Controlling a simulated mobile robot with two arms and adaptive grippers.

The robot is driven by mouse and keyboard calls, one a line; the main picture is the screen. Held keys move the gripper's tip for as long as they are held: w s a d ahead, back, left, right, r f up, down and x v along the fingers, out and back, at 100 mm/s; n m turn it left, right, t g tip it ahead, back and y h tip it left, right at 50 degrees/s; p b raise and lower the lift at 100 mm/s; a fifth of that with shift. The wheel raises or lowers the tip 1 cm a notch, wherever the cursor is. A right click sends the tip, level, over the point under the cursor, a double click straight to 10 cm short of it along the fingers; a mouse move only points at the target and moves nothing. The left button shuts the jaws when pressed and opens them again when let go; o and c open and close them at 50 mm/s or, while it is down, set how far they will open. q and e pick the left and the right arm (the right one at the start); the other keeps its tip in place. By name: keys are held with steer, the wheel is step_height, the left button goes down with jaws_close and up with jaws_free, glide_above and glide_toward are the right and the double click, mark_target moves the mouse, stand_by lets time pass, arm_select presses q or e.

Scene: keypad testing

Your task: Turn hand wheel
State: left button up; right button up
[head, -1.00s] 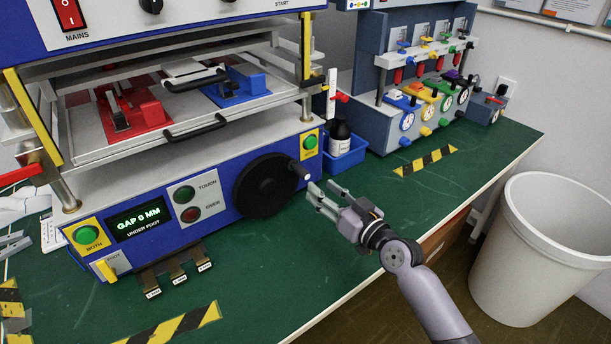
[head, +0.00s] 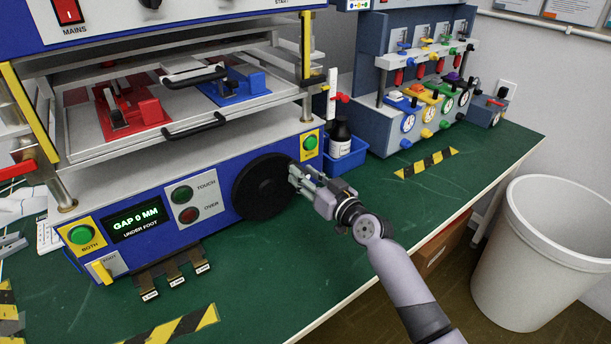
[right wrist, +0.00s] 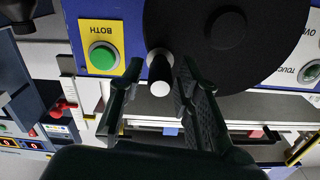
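The black hand wheel (head: 258,190) is on the blue front panel of the press, right of the TOUCH and OVER lamps. It also shows in the right wrist view (right wrist: 215,60). Its crank handle (right wrist: 160,80), a dark peg with a pale end, stands out near the rim. My right gripper (head: 299,177) is at the wheel's right edge. In the right wrist view its two fingers (right wrist: 160,92) are open, one on each side of the handle. A gap shows beside the handle, and I see no firm grip. I cannot make out my left gripper.
The display (head: 138,220) reads GAP 0 MM. A green BOTH button (head: 311,142) sits just above the handle. A blue bin with a bottle (head: 342,162) stands close behind on the right. The green bench (head: 290,270) in front is mostly clear.

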jaws_close()
stand_by(0.4)
steer(key=shift+r, duration=0.1)
